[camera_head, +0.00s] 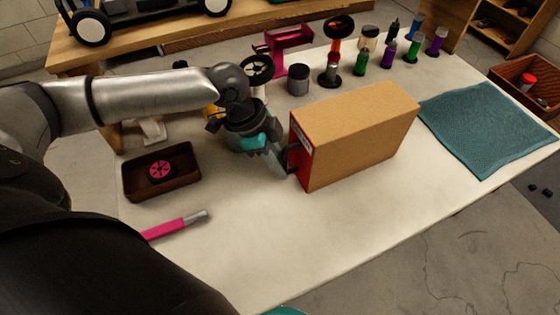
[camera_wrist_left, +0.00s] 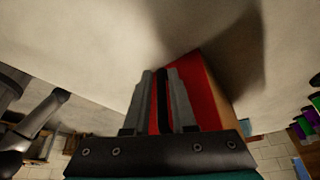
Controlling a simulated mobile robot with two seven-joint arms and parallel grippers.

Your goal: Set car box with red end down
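The car box (camera_head: 359,133) lies on its long side in the middle of the white table, with tan cardboard sides and a red end (camera_head: 304,155) facing left. The red end also shows in the left wrist view (camera_wrist_left: 205,100). A dark handle-like part sticks out from this end; in the left wrist view it is a black strip (camera_wrist_left: 161,101). My left gripper (camera_head: 285,160) is at the red end, its two grey fingers close together on either side of the strip and seemingly shut on it. My right gripper is not in view.
A dark tray (camera_head: 133,187) with a pink wheel and a pink-handled tool (camera_head: 176,225) are at left. Several bottles (camera_head: 361,59) and a magenta stand (camera_head: 288,45) are behind the box. A teal cloth (camera_head: 485,128) lies at right. The table front is clear.

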